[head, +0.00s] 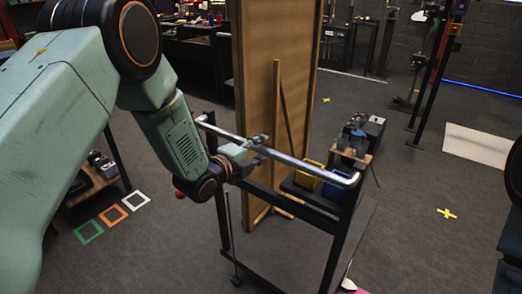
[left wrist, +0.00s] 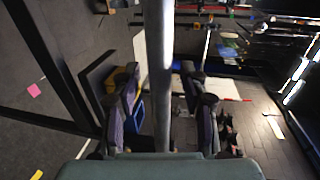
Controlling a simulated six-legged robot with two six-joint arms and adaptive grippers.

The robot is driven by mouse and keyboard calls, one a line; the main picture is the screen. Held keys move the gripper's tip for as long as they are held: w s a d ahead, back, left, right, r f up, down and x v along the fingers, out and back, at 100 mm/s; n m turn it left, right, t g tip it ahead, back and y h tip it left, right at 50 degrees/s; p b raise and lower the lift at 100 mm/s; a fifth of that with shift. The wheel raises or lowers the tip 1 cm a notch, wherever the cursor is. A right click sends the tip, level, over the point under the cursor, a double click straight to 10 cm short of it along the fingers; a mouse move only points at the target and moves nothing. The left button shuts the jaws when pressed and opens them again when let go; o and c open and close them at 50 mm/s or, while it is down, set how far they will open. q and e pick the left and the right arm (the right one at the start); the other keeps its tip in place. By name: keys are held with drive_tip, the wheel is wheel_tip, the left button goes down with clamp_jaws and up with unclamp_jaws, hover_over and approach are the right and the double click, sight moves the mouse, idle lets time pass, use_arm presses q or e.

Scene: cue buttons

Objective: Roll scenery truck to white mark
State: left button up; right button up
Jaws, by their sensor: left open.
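The scenery truck (head: 290,236) is a dark low platform cart with a tall wooden flat (head: 270,85) and a silver push bar (head: 305,165). My left gripper (head: 258,150) is at the push bar, left of its middle. In the left wrist view, the bar (left wrist: 158,60) runs between the open fingers of my left gripper (left wrist: 158,100), with gaps visible on both sides. My right gripper is not in view.
A blue bin (head: 334,188) and a yellow bin (head: 310,173) sit behind the push bar. A low shelf (head: 92,180) stands at the left. A yellow cross (head: 447,213) and a white panel (head: 478,145) are at the right. Floor between truck and squares looks clear.

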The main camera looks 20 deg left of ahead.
use_arm(q)
drive_tip(key=shift+w, duration=0.3)
drive_tip(key=shift+w+d+f, duration=0.1)
drive_tip(key=shift+w+d, duration=0.05)
drive_tip(key=shift+d, duration=0.05)
drive_tip(key=shift+a, duration=0.2)
drive_tip(key=c, duration=0.6)
drive_tip(key=shift+d, duration=0.1)
clamp_jaws()
